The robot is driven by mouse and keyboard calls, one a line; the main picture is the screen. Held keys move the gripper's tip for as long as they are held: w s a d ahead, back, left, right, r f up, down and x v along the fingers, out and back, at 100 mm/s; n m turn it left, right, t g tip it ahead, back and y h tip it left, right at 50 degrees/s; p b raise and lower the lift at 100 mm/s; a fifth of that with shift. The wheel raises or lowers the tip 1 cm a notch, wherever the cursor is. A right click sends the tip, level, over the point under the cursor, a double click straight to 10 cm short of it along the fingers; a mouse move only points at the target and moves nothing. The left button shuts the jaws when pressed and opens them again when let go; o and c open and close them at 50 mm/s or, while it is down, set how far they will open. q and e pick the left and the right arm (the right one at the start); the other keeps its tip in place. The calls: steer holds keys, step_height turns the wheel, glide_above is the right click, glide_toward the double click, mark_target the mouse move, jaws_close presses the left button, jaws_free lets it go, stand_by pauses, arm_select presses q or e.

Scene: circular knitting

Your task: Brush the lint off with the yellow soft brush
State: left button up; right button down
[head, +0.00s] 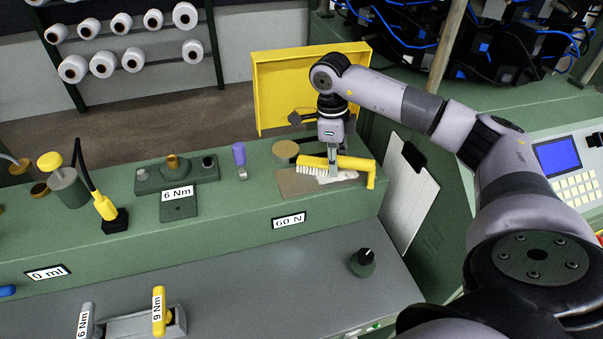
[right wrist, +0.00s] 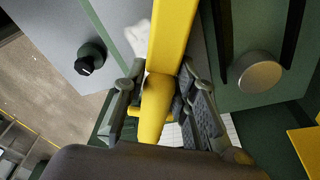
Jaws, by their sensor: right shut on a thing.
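The yellow soft brush (head: 355,163), with pale bristles (head: 312,170) at its left end, lies over a brownish plate (head: 300,188) on the green machine ledge. My right gripper (head: 333,168) comes down from above and is shut on the brush's yellow body. In the right wrist view, the brush (right wrist: 173,35) runs between the two fingers (right wrist: 165,100). Whitish lint (head: 346,176) lies on the plate under and in front of the brush; a white patch of it also shows in the right wrist view (right wrist: 140,38). I cannot tell whether the bristles touch the plate. My left gripper is out of view.
An open yellow panel (head: 285,90) stands behind the plate. A round tan cap (head: 285,150) and a purple-handled tool (head: 239,155) are to its left. A clipboard (head: 410,195) hangs at the right. A dark knob (head: 363,262) sits on the lower grey surface, which is otherwise mostly clear nearby.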

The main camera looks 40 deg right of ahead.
steer(key=shift+s+a+r, duration=0.2)
steer(key=shift+s+r, duration=0.25)
steer(key=shift+s, duration=0.1)
steer(key=shift+w+a+f, duration=0.1)
steer(key=shift+w+a, duration=0.05)
